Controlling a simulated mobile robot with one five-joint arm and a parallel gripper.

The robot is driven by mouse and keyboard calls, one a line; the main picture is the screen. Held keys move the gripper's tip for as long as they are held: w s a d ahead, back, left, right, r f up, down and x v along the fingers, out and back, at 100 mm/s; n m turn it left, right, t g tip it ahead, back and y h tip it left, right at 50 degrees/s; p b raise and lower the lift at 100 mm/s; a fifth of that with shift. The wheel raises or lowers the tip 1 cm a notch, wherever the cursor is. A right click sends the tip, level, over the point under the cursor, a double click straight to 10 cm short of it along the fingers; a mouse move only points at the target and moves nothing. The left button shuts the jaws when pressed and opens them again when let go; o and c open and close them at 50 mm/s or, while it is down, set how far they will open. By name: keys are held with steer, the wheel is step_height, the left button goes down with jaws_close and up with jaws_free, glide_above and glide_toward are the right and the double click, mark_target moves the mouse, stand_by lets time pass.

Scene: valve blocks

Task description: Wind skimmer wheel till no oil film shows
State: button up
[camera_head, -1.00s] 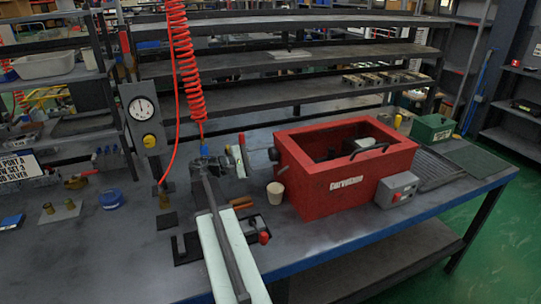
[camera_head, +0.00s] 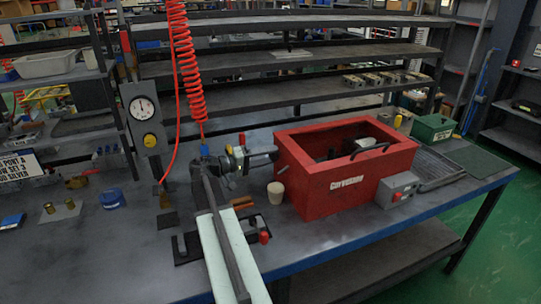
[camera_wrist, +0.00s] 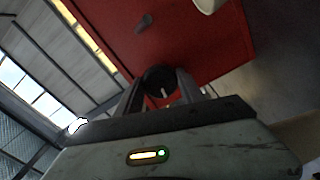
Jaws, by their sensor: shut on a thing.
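The red tank (camera_head: 345,180) with white lettering stands on the bench, open at the top. It also fills the upper middle of the wrist view (camera_wrist: 200,40). A small round black wheel (camera_wrist: 158,78) sticks out of its left side wall. My gripper (camera_head: 268,155) reaches it from the left. In the wrist view my gripper (camera_wrist: 160,90) has its two fingers shut on the wheel, one on each side. In the head view my fingers largely hide the wheel. Dark parts show inside the tank, but I cannot make out an oil film.
A beige cup (camera_head: 276,193) stands just below my gripper, close to the tank. A grey box with a red button (camera_head: 398,189) is on the tank's front. A coiled red hose (camera_head: 185,75) hangs behind my arm. A gauge (camera_head: 144,107) stands at left. A green box (camera_head: 432,129) is at right.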

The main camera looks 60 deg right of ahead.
steer(key=m, duration=0.6)
steer(key=shift+m, duration=0.3)
steer(key=m, duration=0.5)
steer(key=shift+m, duration=0.4)
steer(key=o, duration=1.3)
steer(key=shift+o, duration=0.2)
steer(key=shift+a, duration=0.1)
steer(key=v, duration=0.7)
steer(key=shift+w+a, duration=0.25)
steer(key=shift+w, duration=0.05)
